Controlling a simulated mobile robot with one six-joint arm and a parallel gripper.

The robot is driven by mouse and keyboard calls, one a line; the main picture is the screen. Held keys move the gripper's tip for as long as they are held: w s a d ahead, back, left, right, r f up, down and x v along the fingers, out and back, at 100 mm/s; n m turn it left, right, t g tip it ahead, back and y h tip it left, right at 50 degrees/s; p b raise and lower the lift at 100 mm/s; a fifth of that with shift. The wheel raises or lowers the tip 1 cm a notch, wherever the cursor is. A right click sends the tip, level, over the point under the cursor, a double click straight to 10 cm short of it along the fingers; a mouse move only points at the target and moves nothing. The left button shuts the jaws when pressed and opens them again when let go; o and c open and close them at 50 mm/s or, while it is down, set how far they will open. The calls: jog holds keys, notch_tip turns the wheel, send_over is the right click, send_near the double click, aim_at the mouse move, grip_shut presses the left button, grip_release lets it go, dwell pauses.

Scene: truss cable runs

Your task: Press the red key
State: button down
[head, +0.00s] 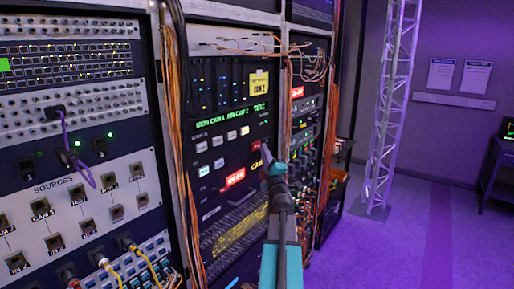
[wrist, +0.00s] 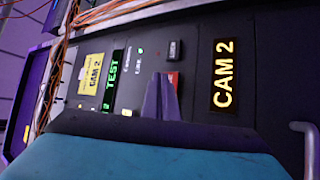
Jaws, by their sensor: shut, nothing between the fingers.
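My gripper (head: 265,150) is shut and empty, its narrow tip pointing at the rack panel. In the wrist view my gripper (wrist: 158,80) shows its fingers together. A red key (wrist: 174,79) shows just behind and to the right of the fingertips, partly hidden by them. In the head view a small red key (head: 256,146) sits just left of the fingertips, below the green text display. I cannot tell whether the tip touches the key.
Pale keys (head: 202,147) lie left of my gripper, and a lit red label (head: 233,178) is below them. A dark key (wrist: 174,49) sits above the red one. Orange cables (head: 175,110) hang along the rack's upright. Free purple floor (head: 410,245) lies to the right.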

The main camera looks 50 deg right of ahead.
jog(key=shift+w+b, duration=0.85)
jog(key=shift+w, duration=0.1)
dwell(1.6)
jog(key=shift+s, duration=0.9)
jog(key=shift+s, duration=0.1)
jog(key=s+p, duration=0.1)
jog(key=s, duration=0.4)
jog(key=shift+p, duration=0.3)
dwell(0.4)
dwell(1.0)
